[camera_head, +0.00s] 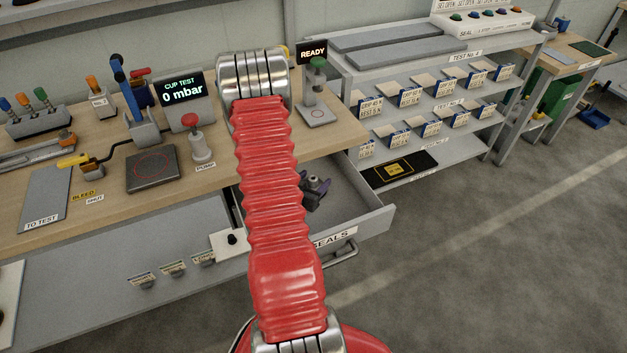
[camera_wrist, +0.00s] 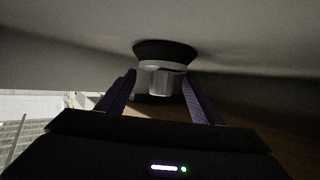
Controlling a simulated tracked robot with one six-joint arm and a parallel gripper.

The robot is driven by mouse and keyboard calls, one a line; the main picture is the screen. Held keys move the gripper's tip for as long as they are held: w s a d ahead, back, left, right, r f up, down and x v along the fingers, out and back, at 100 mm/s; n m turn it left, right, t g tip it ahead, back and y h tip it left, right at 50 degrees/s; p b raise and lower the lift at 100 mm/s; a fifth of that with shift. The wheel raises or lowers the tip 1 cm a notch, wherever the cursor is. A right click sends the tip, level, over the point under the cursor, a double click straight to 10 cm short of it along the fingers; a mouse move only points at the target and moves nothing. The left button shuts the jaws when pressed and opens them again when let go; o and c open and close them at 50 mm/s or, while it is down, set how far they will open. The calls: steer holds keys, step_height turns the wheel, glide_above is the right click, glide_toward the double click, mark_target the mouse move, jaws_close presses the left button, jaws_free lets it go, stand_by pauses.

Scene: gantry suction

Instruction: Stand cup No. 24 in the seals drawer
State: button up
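The seals drawer (camera_head: 378,215), labelled SEALS, stands pulled out below the bench. My gripper (camera_head: 316,190) shows as a dark purple shape inside it, partly hidden behind my red arm. In the wrist view, a suction cup (camera_wrist: 165,52) with a wide black lip and a silver fitting is between the fingers of my gripper (camera_wrist: 160,80). The fingertips meet both sides of the fitting. The black lip is at a plain grey surface, apparently touching it. I cannot read a number on the cup.
The bench (camera_head: 120,190) holds a CUP TEST display (camera_head: 184,95) reading 0 mbar, a red-knobbed pump (camera_head: 200,140) and a dark test plate (camera_head: 152,168). A READY sign (camera_head: 313,53) stands behind. A shelf rack (camera_head: 415,125) with labelled bins is right of the drawer. Open floor lies to the right.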

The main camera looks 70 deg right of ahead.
steer(key=o, duration=0.3)
steer(key=shift+o, duration=0.2)
steer(key=shift+r, duration=0.2)
steer(key=shift+a+r, duration=0.1)
steer(key=shift+r, duration=0.4)
steer(key=v, duration=0.7)
steer(key=shift+a, duration=0.2)
stand_by(0.3)
